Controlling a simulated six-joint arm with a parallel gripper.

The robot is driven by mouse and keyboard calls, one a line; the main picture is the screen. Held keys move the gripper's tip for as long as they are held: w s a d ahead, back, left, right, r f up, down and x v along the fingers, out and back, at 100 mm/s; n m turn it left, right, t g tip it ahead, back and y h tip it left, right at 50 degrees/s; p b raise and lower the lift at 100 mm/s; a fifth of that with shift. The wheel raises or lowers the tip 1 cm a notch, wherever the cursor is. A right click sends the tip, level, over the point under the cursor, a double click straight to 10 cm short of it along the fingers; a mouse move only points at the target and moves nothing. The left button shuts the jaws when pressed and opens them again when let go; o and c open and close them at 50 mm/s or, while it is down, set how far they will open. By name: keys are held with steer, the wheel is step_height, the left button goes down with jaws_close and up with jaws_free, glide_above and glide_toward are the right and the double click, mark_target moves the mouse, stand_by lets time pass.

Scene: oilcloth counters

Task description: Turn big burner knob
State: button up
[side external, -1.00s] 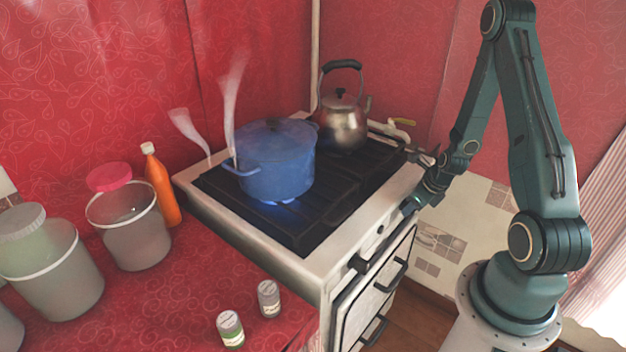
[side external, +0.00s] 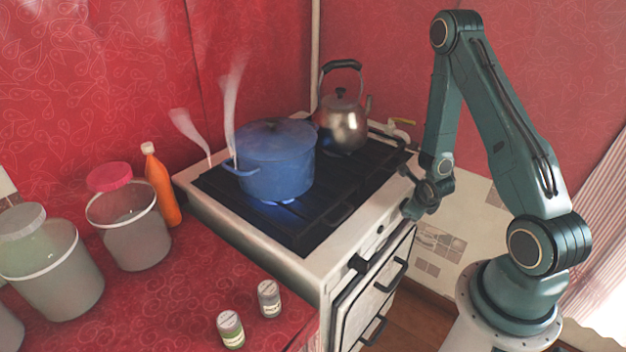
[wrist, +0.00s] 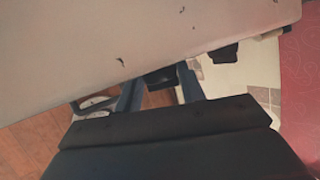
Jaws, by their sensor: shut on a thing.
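My gripper (side external: 411,211) is at the front panel of the white stove (side external: 310,268), toward its far right end in the side view. In the wrist view my gripper (wrist: 160,92) has its two fingers on either side of a dark burner knob (wrist: 161,79) and is shut on it. My gripper hides this knob in the side view, and its turn angle cannot be told. Another dark knob (side external: 357,264) sits nearer the front corner. A blue flame (side external: 283,203) burns under the blue pot (side external: 275,165).
A steel kettle (side external: 342,128) stands on the back right of the stove. Oven handles (side external: 392,276) jut out below the panel. Jars (side external: 130,225), an orange bottle (side external: 162,190) and two small spice jars (side external: 269,299) stand on the red counter (side external: 180,300).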

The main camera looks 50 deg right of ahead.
steer(key=shift+s+a, duration=0.15)
steer(key=o, duration=0.7)
steer(key=shift+o, duration=1.1)
steer(key=shift+d, duration=0.25)
steer(key=shift+y, duration=0.8)
